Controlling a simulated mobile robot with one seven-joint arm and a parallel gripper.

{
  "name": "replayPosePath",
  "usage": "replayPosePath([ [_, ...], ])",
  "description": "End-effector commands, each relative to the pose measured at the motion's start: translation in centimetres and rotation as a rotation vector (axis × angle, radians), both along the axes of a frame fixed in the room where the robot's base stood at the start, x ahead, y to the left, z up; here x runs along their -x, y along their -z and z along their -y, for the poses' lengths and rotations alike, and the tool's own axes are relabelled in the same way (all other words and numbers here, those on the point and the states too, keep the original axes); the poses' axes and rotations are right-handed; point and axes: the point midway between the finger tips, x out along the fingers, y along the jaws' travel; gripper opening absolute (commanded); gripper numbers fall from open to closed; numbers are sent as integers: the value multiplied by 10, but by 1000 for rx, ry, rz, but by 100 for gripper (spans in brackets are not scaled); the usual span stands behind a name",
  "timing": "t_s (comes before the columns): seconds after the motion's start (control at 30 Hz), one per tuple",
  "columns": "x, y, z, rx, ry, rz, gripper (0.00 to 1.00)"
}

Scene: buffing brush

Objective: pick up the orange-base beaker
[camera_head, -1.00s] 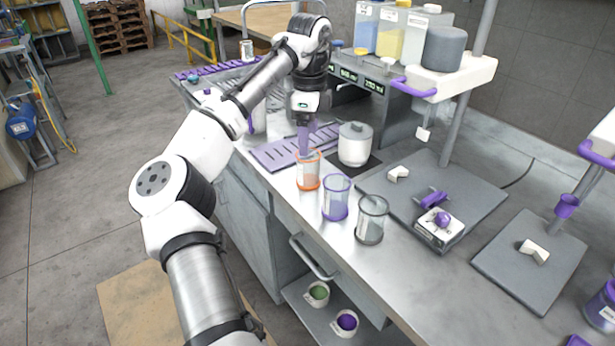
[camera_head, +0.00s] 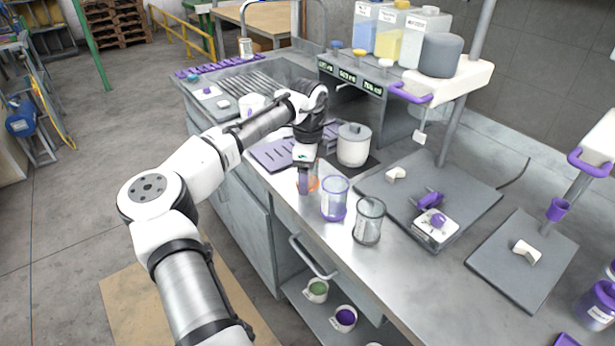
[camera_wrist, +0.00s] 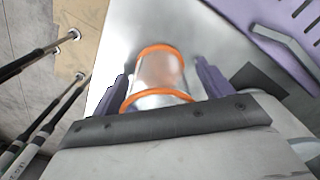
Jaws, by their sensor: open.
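The orange-base beaker (camera_head: 314,184) stands upright on the metal counter, partly hidden behind my gripper in the head view. It is clear, with orange rings at its rim and base. In the wrist view the beaker (camera_wrist: 160,75) lies between the two purple fingers of my open gripper (camera_wrist: 164,88), with a gap showing on the right side. In the head view my gripper (camera_head: 305,180) points down at the beaker. Whether a finger touches the glass I cannot tell.
A purple beaker (camera_head: 335,199) and a grey beaker (camera_head: 368,221) stand close by to the right. A white lidded jar (camera_head: 353,148) is behind. A purple slotted rack (camera_head: 272,154) lies to the left. The counter's front edge is near.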

Motion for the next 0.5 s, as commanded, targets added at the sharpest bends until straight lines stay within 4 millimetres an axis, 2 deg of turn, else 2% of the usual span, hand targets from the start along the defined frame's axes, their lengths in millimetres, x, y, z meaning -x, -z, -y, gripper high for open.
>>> replayPosePath([
  [0.13,0,0,0,0,0,0,77],
  [0.5,0,0,0,0,0,0,29],
])
